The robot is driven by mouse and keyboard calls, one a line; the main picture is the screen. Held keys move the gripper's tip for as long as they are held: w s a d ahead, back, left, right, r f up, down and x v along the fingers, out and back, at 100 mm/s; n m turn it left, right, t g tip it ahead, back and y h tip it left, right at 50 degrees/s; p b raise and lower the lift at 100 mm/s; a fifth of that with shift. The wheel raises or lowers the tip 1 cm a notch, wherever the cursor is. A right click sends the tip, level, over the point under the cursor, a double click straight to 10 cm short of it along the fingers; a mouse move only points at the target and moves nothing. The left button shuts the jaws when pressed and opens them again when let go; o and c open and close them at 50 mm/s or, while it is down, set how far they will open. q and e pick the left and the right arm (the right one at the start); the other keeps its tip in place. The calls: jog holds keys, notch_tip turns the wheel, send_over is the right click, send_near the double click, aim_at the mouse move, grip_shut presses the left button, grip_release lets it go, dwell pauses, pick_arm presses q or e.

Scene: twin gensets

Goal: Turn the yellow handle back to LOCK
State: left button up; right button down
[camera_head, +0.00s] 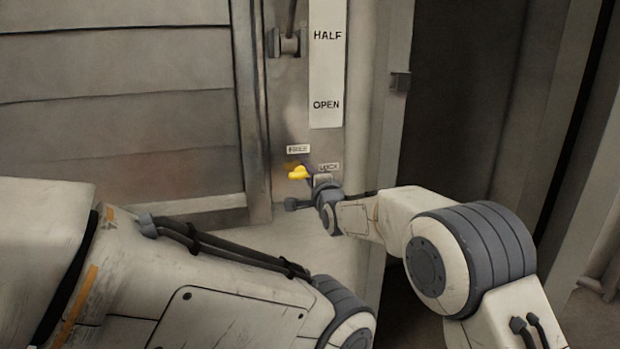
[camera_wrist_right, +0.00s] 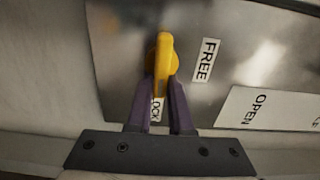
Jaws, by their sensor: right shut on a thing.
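The yellow handle (camera_head: 297,172) sits on the grey metal panel below the OPEN label. In the right wrist view the handle (camera_wrist_right: 164,58) has its long bar running down between my fingers, toward the LOCK label (camera_wrist_right: 156,110). That label is partly hidden by the fingers and handle. The FREE label (camera_wrist_right: 206,60) is to the right, clear of the bar. My right gripper (camera_wrist_right: 163,92) is shut on the handle's bar, one dark finger on each side. In the head view the right gripper (camera_head: 311,180) is small and partly hidden by its own wrist. My left gripper is out of view.
A white strip (camera_head: 327,60) marked HALF and OPEN runs up the panel, with a grey latch part (camera_head: 289,43) beside it. Slatted grey panelling (camera_head: 115,110) is at left. A dark gap (camera_head: 465,100) lies to the right. My left arm crosses the lower left.

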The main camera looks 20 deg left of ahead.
jog(key=shift+w+d, duration=0.1)
dwell(0.4)
jog(key=c, duration=0.8)
grip_release()
jog(key=b+v, duration=0.1)
jog(key=v, duration=0.9)
jog(key=shift+d, duration=0.15)
